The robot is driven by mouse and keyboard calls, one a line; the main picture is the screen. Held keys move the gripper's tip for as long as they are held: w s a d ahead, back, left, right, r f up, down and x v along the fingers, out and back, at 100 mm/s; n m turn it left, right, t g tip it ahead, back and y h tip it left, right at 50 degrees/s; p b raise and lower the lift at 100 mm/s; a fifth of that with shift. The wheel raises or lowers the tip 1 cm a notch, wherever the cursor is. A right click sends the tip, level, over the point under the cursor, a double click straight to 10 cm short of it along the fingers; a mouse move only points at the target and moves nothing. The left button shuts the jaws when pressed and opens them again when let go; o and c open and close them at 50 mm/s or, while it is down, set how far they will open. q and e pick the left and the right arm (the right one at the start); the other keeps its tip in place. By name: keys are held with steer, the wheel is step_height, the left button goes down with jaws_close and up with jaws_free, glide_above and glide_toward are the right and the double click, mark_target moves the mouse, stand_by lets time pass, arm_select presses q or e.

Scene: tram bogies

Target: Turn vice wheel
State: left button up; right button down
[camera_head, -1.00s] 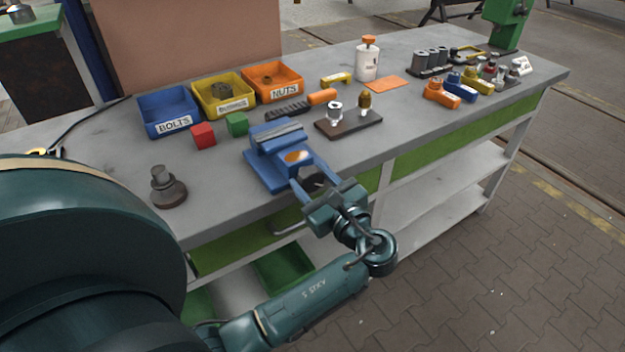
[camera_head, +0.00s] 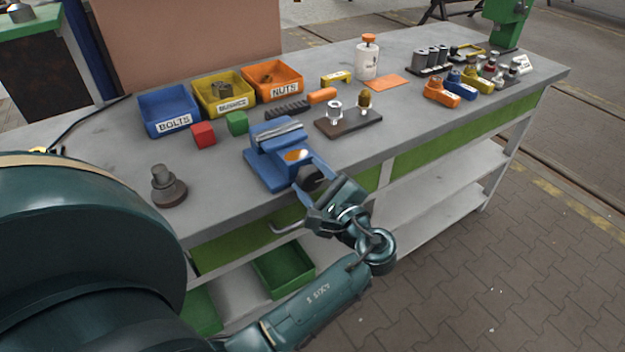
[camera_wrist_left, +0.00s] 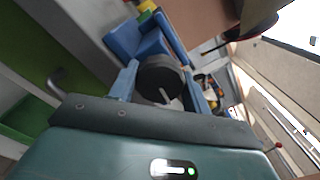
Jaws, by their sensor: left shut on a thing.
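The blue vice (camera_head: 276,158) sits at the front edge of the grey workbench, and it also shows in the left wrist view (camera_wrist_left: 150,38). Its dark round wheel (camera_head: 311,178) faces the front of the bench. In the left wrist view the wheel (camera_wrist_left: 160,78) lies between the two blue fingers. My left gripper (camera_head: 312,176) is shut on the wheel, with one finger on each side of its rim. The gripper is rolled, one finger higher than the other. In the head view the fingers and wrist hide part of the wheel. My right gripper is not in view.
Blue, yellow and orange bins (camera_head: 222,97) stand behind the vice. A red block (camera_head: 203,134) and a green block (camera_head: 237,123) lie near it. A dark stepped part (camera_head: 168,187) stands to the left. A dark plate with two fittings (camera_head: 348,122) lies to the right.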

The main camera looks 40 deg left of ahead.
arm_select(q)
steer(key=shift+n, duration=0.4)
steer(key=o, duration=1)
